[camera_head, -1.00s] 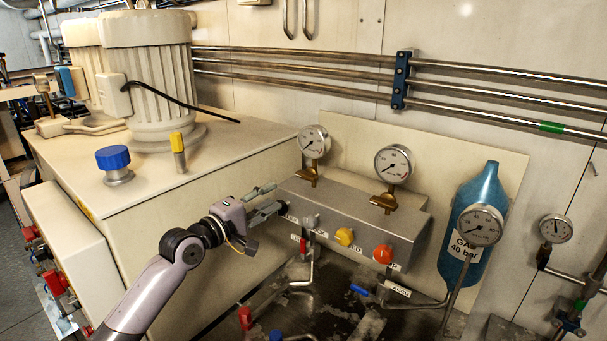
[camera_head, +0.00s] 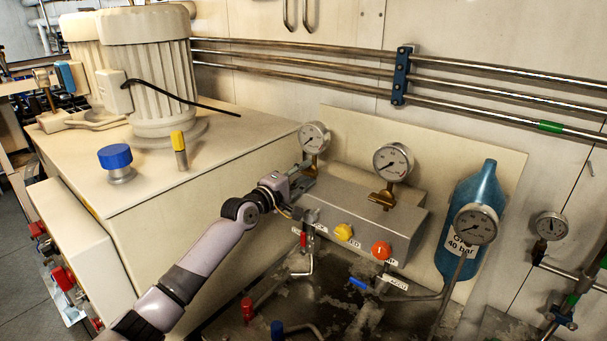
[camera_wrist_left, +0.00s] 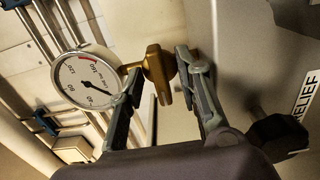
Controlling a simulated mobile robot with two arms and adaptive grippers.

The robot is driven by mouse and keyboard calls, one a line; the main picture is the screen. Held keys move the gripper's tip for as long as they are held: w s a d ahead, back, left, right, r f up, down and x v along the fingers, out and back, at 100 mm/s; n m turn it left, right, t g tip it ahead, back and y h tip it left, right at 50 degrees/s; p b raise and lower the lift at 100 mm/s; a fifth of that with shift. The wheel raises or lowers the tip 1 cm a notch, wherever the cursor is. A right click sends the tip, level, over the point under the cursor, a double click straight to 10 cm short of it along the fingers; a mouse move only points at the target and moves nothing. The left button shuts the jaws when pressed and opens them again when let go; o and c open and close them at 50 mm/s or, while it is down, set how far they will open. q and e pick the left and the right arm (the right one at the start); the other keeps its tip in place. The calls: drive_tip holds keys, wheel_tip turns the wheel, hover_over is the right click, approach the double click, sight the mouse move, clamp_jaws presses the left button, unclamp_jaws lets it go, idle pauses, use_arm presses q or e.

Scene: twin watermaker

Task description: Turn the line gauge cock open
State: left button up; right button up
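A brass gauge cock (camera_wrist_left: 157,75) sits beneath the left round gauge (camera_head: 314,136) on the grey manifold box. In the left wrist view that gauge (camera_wrist_left: 87,80) is to the left of the cock, with a brass stem between them. My left gripper (camera_head: 306,170) is at this cock in the head view and partly hides it. In the left wrist view the left gripper's fingers (camera_wrist_left: 159,77) are apart, one on each side of the brass cock. I cannot tell whether either finger touches it. My right gripper is not in view.
A second gauge (camera_head: 393,161) with a brass cock (camera_head: 382,198) stands to the right on the manifold (camera_head: 365,205). Yellow (camera_head: 344,231) and red (camera_head: 381,250) knobs are on its front. A black knob (camera_wrist_left: 277,136) near a RELIEF label is close in the wrist view.

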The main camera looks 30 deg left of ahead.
use_arm(q)
clamp_jaws()
idle(0.4)
drive_tip(key=shift+f+m, duration=0.1)
drive_tip(key=shift+m, duration=0.3)
drive_tip(key=m+b, duration=0.2)
drive_tip(key=m, duration=0.1)
drive_tip(key=shift+f, duration=0.1)
drive_tip(key=m+b, duration=0.1)
drive_tip(key=m, duration=0.3)
drive_tip(key=m+b, duration=0.1)
drive_tip(key=m, duration=0.9)
drive_tip(key=shift+m, duration=0.3)
unclamp_jaws()
idle(0.4)
